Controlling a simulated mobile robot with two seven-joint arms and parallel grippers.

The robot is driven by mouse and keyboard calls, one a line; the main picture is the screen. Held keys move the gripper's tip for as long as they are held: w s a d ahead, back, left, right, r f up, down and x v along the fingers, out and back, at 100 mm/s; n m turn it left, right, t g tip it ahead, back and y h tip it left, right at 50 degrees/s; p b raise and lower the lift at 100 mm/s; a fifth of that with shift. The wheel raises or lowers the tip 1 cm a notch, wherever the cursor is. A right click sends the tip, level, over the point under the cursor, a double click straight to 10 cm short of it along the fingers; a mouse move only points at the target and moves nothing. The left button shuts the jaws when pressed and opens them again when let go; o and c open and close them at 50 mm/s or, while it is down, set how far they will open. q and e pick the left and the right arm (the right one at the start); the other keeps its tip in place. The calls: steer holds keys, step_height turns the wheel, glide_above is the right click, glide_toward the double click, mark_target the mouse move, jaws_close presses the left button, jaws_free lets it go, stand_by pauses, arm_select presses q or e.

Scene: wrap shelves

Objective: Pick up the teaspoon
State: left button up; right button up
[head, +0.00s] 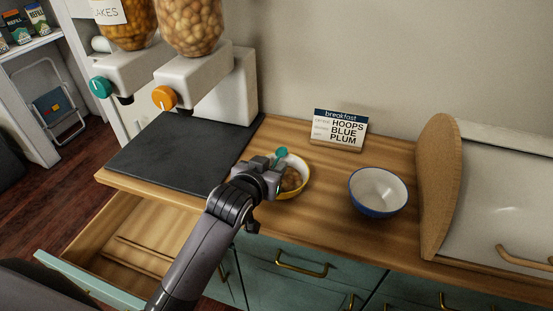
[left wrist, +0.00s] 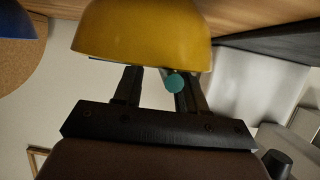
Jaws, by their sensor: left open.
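A yellow bowl (head: 304,188) with brown contents sits on the wooden counter, and its outside fills the top of the left wrist view (left wrist: 145,35). A teal round tip (head: 282,152), apparently the teaspoon's handle end, shows just beyond my left gripper (head: 272,168). In the left wrist view the teal tip (left wrist: 175,83) appears between the open fingers (left wrist: 158,88), closer to the right finger. The gripper is at the bowl's near left rim. The rest of the spoon is hidden, and I cannot tell whether a finger touches it. My right gripper is not in view.
A blue-and-white bowl (head: 378,193) stands to the right, before a bread box (head: 440,180). A breakfast sign (head: 339,132) stands behind. Dispensers (head: 222,90) and a dark mat (head: 180,152) are at left. An open drawer (head: 95,285) juts out below.

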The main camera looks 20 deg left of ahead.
arm_select(q)
steer(key=shift+s+r, duration=0.1)
steer(key=shift+s, duration=0.1)
steer(key=c, duration=0.3)
jaws_close()
step_height(320, 180, up, 20)
stand_by(0.3)
steer(key=shift+d, duration=0.1)
